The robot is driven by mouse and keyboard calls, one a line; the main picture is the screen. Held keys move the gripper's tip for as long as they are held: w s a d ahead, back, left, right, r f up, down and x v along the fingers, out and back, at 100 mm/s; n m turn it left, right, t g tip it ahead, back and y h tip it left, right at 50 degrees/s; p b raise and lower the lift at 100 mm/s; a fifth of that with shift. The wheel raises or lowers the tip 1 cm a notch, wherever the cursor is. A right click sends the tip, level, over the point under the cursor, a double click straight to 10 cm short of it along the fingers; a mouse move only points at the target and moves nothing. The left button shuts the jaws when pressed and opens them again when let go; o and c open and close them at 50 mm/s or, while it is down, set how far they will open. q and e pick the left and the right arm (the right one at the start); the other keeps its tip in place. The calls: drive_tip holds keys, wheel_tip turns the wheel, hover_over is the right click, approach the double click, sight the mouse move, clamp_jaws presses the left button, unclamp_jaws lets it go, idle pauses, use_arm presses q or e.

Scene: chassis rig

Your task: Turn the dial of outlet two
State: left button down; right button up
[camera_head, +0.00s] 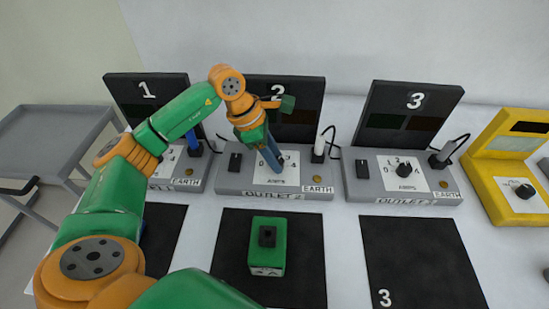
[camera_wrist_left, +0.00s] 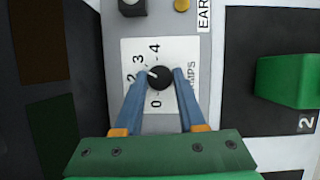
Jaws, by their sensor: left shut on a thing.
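Outlet two (camera_head: 229,182) is a grey box with a dark back panel marked 2 and a white scale plate. My left gripper (camera_head: 274,166) points down at this plate. In the left wrist view, the black dial (camera_wrist_left: 160,77) sits between the two blue fingers of my left gripper (camera_wrist_left: 159,74), which is shut on it. The dial's white mark points up and left in that view, towards the 2 and 3 side of the scale. In the head view the fingers hide the dial. My right gripper is not in view.
Outlet one (camera_head: 197,178) stands to the left and outlet three (camera_head: 363,188) to the right. A green block (camera_head: 268,256) with a black top piece stands on the dark mat (camera_head: 312,262) in front. A yellow device (camera_head: 487,186) is at far right.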

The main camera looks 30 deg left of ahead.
use_arm(q)
drive_tip(key=shift+m+g, duration=0.4)
drive_tip(key=shift+m, duration=0.6)
drive_tip(key=c, duration=0.5)
unclamp_jaws()
drive_tip(key=b+v, duration=0.1)
drive_tip(key=v, duration=0.6)
drive_tip(key=shift+a, duration=0.1)
